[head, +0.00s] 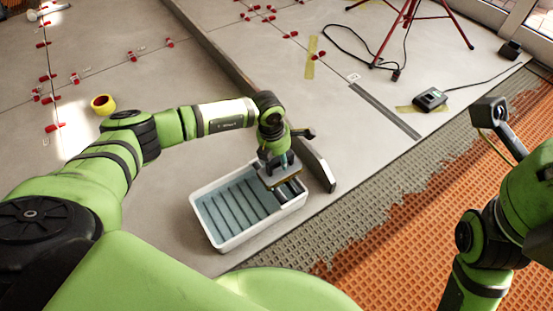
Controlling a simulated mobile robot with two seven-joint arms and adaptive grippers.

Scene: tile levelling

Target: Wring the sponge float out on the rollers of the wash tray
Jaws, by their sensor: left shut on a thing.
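The white wash tray (236,243) sits on the tiled floor near the middle of the head view, with blue-grey water and a row of dark ribs or rollers (238,205) across it. My left gripper (275,163) points down over the tray's right end and is shut on the sponge float (283,179). The float is a flat grey plate with a thin pale edge. It is at or just above the tray's right part; I cannot tell whether it touches the rollers. My right arm shows at the right edge, but its jaws are not visible.
A yellow tape roll (103,104) lies at left. Red levelling clips (133,56) dot the tiles. Orange matting (400,245) with grey mortar lies right of the tray. A red tripod (408,18), a black cable and a small dark device (430,98) are at upper right.

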